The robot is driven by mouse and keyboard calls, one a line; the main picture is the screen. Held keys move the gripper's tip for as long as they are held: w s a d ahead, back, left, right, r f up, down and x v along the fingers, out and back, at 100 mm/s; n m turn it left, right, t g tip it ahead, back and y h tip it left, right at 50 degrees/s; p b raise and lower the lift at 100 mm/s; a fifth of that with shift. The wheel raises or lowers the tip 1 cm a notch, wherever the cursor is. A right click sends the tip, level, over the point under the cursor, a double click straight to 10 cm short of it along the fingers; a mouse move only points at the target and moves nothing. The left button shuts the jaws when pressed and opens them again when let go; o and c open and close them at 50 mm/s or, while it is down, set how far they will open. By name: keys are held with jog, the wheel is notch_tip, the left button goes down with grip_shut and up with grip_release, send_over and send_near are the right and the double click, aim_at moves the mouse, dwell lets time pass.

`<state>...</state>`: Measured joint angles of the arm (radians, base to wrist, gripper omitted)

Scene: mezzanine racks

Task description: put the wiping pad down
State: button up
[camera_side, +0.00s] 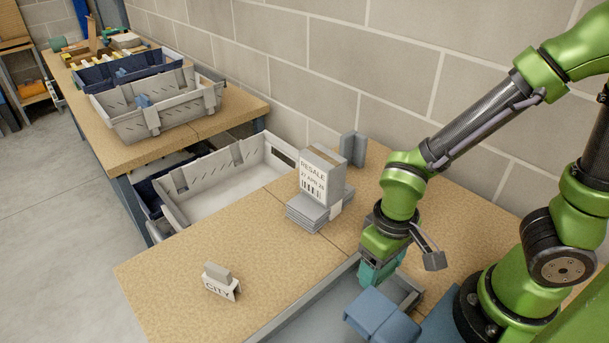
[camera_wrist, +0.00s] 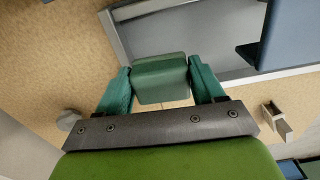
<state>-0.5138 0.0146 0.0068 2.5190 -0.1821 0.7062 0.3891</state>
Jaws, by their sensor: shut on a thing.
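The wiping pad (camera_wrist: 160,80) is a green block in the wrist view, squeezed between the two teal fingers of my gripper (camera_wrist: 161,86). In the side view my gripper (camera_side: 378,272) points down by the far edge of a shallow grey tray (camera_side: 298,318). The pad cannot be told apart from the teal fingers there. In the wrist view the pad overlaps the tray's rim (camera_wrist: 118,38). I cannot tell whether it touches anything below.
A blue box (camera_side: 380,315) stands at the tray beside my gripper. Grey bins (camera_side: 225,178) lie further left.

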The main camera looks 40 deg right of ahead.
jog(key=w+a+r, duration=0.2)
jog(key=w+a, duration=0.1)
jog(key=w, duration=0.5)
jog(key=w+a+r, duration=0.2)
jog(key=w+a, duration=0.1)
jog(key=w, duration=0.4)
send_near(243, 227)
jog(key=shift+n, duration=0.3)
notch_tip(243, 227, down, 6)
jog(key=shift+f, duration=0.1)
jog(key=o, duration=1)
jog(key=shift+o, duration=0.2)
